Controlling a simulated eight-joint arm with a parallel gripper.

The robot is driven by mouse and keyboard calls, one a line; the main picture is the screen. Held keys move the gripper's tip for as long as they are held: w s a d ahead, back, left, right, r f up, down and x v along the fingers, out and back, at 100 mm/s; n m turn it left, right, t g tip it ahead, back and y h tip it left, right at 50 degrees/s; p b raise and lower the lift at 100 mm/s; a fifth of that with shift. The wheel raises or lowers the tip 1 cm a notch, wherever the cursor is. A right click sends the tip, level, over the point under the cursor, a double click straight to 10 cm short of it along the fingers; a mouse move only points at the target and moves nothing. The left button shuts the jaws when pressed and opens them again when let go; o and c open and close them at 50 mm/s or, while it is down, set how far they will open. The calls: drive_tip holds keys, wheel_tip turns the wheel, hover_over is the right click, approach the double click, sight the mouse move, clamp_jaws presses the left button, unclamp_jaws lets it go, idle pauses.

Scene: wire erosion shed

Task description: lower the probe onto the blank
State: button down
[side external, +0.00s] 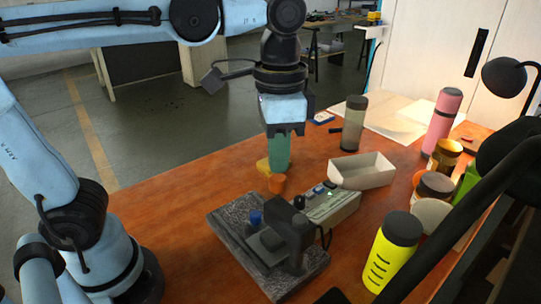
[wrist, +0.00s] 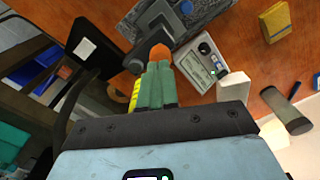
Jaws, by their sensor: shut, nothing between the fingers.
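A gauge stand with a speckled grey stone base (side external: 232,236) sits on the table. It carries a dark upright and arm (side external: 297,235), a dark block and a blue knob (side external: 256,217). The stone base (wrist: 210,18) and blue knob (wrist: 186,8) also show at the top of the wrist view. I cannot make out the probe tip or the blank for certain. My gripper (side external: 277,183), with green fingers and orange tips, points down above the table behind the stand. It is shut and empty, apart from the stand. Its tips (wrist: 160,52) also show in the wrist view.
A readout box (side external: 333,208) with a lit display stands just right of the stand. A white open tray (side external: 360,172) is behind it. A yellow bottle (side external: 394,250), several jars and a black lamp (side external: 505,77) crowd the right side. The table's left part is clear.

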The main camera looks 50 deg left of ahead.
drive_tip(key=shift+f, duration=1.15)
idle(0.4)
drive_tip(key=shift+r, duration=3.55)
drive_tip(key=a+f+n+t, duration=0.6)
drive_tip(key=a+f, duration=0.5)
drive_tip(key=f, duration=0.2)
drive_tip(key=shift+w+t, duration=0.45)
drive_tip(key=shift+t, duration=0.15)
